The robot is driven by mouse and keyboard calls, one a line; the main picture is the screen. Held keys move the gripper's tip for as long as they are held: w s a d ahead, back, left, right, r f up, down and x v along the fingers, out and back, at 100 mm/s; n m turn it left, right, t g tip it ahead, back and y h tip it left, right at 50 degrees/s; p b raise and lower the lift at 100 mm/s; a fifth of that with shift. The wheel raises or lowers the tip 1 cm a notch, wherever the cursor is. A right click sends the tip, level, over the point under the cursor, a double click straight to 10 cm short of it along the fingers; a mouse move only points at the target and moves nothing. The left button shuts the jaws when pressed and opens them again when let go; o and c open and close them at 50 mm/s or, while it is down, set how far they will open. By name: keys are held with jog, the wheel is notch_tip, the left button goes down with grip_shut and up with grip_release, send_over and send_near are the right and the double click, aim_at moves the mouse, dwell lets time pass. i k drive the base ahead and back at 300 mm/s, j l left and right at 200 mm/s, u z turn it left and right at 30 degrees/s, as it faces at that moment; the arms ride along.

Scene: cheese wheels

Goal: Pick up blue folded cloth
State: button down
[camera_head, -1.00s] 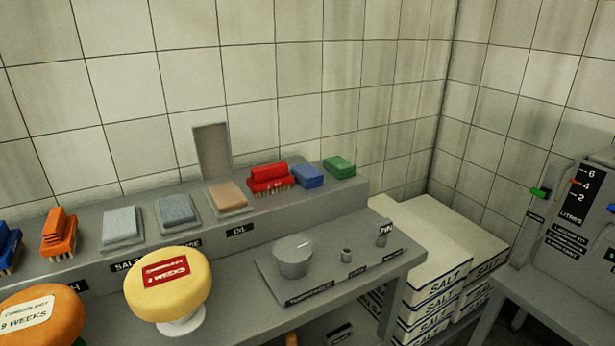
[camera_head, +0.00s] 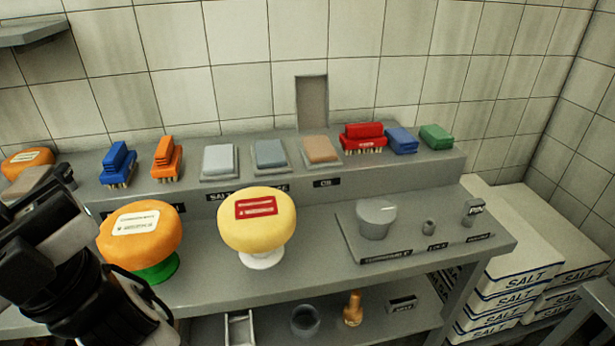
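A small blue folded cloth (camera_head: 401,141) lies on the raised back shelf of the bench, right of a red brush (camera_head: 364,138) and left of a similar green folded cloth (camera_head: 436,137). Nothing covers it. Two blue-grey cloths, a lighter one (camera_head: 220,160) and a darker one (camera_head: 270,154), lie on small trays farther left, with a tan one (camera_head: 321,149) beside them. Part of my arm shows at the lower left, well away from the blue cloth. My gripper's fingertips are not visible.
A yellow cheese wheel (camera_head: 257,222) and an orange one (camera_head: 140,236) stand on pedestals in front of the shelf. A grey plate (camera_head: 412,247) with a metal pot (camera_head: 376,220) is at the bench's right. Blue (camera_head: 118,163) and orange (camera_head: 167,158) brushes stand left. Salt packs (camera_head: 520,275) are stacked right.

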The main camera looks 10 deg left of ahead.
aim_at(402, 141)
jog(key=i+l+u, duration=0.2)
jog(key=l, duration=0.2)
jog(key=i+l+u, duration=0.1)
jog(key=i, duration=0.35)
jog(key=i+l+u, duration=0.1)
jog(key=i+l, duration=0.2)
jog(key=i, duration=0.15)
